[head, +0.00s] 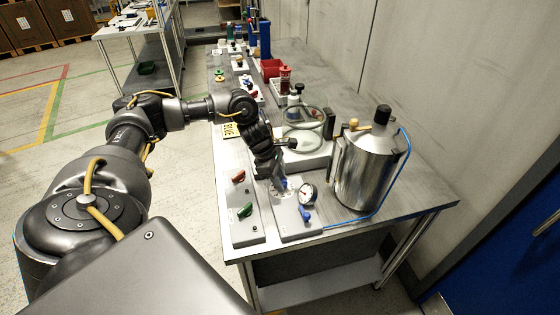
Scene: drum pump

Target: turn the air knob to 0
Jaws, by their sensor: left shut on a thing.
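My left gripper (277,180) reaches down over a grey panel (296,231) near the table's front edge. It is shut on a small blue knob (282,185) at the back of the panel, which its fingers partly hide. I take this for the air knob; its pointer and scale are too small to read. A round white gauge (307,194) stands just right of the gripper. A blue lever (306,214) sits in front of the gauge. My right gripper is not in view.
A steel drum (367,175) with a blue hose stands right of the panel. A board (245,222) with red and green handles lies to the left. A coiled clear hose (303,130) is behind the gripper. Bare tabletop (420,196) lies at the right.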

